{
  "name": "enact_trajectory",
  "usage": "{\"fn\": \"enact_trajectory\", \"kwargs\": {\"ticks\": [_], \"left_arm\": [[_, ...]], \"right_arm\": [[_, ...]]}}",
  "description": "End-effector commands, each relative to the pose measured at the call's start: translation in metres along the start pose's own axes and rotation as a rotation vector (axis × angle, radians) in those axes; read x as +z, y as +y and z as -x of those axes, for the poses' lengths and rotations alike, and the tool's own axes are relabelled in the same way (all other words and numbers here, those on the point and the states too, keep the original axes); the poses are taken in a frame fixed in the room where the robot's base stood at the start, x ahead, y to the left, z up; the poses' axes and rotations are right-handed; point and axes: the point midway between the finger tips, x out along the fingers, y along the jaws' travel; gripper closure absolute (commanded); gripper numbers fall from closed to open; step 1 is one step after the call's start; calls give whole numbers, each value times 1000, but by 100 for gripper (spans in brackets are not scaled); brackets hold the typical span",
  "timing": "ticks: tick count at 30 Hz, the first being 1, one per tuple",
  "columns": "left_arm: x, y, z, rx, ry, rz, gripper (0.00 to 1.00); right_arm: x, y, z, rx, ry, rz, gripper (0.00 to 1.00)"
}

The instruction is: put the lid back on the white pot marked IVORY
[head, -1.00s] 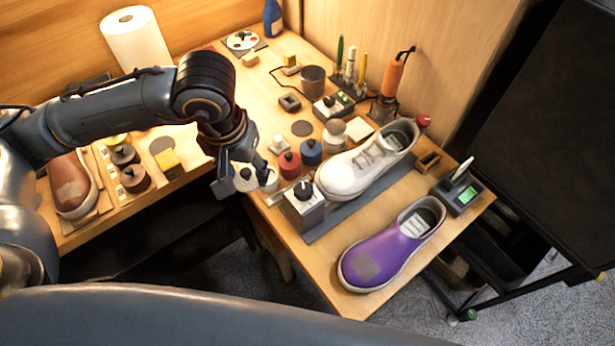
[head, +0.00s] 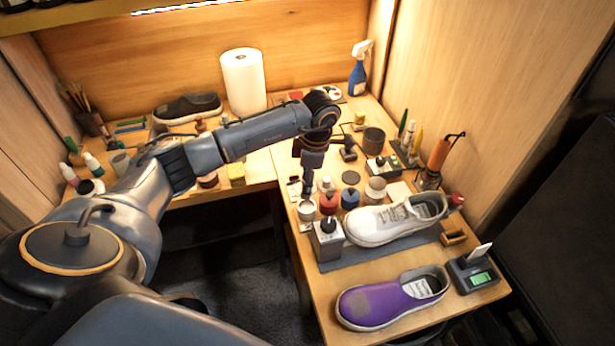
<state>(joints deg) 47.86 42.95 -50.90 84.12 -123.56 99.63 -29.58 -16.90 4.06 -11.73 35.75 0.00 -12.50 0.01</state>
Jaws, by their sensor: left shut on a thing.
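The white pot (head: 306,212) stands at the left edge of the right-hand table part, beside a red pot (head: 328,204) and a blue pot (head: 350,198). Its IVORY marking is too small to read. My left gripper (head: 307,193) points down right above the white pot. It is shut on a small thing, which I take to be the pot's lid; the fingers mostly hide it. I cannot tell whether the lid touches the pot's rim. My right gripper is not in view.
A grey box with a black knob (head: 327,241) stands just in front of the pot. A white sneaker (head: 385,222) lies to the right, a purple shoe (head: 385,300) in front. A small white bottle (head: 326,185) and a pale jar (head: 375,190) stand close behind.

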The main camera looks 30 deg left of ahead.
Motion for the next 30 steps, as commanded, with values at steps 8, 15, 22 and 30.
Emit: {"fn": "enact_trajectory", "kwargs": {"ticks": [8, 15, 22, 30], "left_arm": [[3, 0, -19, 0, -1, -3, 66], [5, -1, -42, 0, 0, -5, 66], [8, 0, -60, 1, 0, -5, 66], [8, 0, -62, 1, -1, -5, 66]], "right_arm": [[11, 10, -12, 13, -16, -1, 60], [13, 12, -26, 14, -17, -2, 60], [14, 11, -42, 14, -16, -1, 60], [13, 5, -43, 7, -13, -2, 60]]}}
